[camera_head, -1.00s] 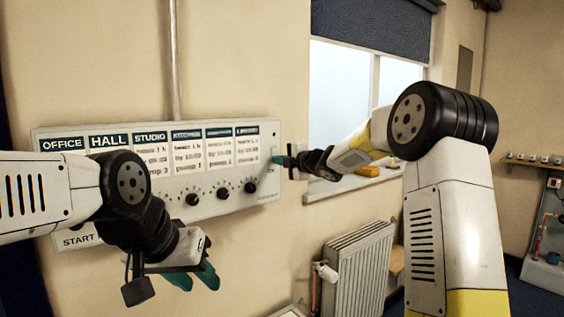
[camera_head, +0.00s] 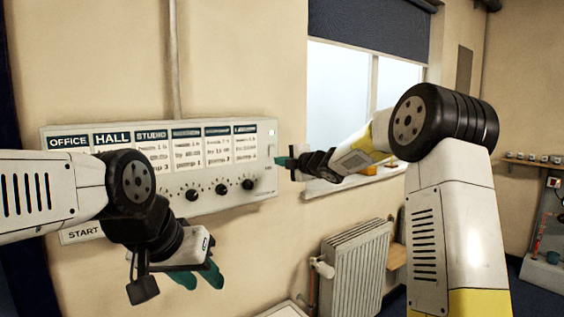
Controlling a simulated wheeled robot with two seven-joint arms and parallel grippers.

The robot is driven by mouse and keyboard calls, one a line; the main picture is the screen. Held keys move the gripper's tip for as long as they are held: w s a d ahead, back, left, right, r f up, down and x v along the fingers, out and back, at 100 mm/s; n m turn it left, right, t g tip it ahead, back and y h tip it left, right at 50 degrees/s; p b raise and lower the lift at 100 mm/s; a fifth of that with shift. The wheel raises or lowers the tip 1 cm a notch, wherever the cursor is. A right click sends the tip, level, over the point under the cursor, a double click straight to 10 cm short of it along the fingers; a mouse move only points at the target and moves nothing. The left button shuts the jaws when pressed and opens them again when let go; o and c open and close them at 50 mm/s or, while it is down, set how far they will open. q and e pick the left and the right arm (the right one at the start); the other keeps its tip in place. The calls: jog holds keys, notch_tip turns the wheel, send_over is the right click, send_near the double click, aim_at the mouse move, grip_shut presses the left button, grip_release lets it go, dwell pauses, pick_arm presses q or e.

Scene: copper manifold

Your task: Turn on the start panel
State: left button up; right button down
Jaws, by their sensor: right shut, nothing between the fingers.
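The start panel (camera_head: 262,180) is a pale wall board with labelled cards along its top, several black knobs in a row below, and the word START at its lower left. A narrow upright slot or switch (camera_head: 271,152) shows near its right edge; its state is too small to tell. My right gripper (camera_head: 283,161) is shut and empty, its teal fingertips at the panel's right edge; I cannot tell whether they touch it. My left gripper (camera_head: 198,277) hangs below the panel with its teal fingers apart and empty. My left arm hides the panel's lower left part.
A radiator (camera_head: 357,270) stands below the window (camera_head: 338,110), right of the panel. A pipe (camera_head: 173,60) runs down the wall to the panel's top. The wall (camera_head: 255,245) between panel and radiator is bare.

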jog(key=f+v, duration=0.2)
jog(key=v, duration=0.8)
jog(key=shift+s+f, duration=0.2)
jog(key=shift+d, duration=0.1)
jog(key=s+d+m+h, duration=0.8)
jog(key=s+d+m, duration=0.3)
jog(key=s+m, duration=0.25)
jog(key=s+f+m+g, duration=0.3)
jog(key=s+f+m, duration=0.1)
jog(key=s, duration=0.8)
jog(key=s+a+f+m+g, duration=0.1)
jog(key=s+f+m+g, duration=0.3)
jog(key=s, duration=0.9)
jog(key=f+m, duration=0.1)
jog(key=m, duration=0.2)
jog(key=shift+a+f, duration=0.15)
jog(key=shift+a, duration=0.1)
jog(key=shift+s, duration=0.1)
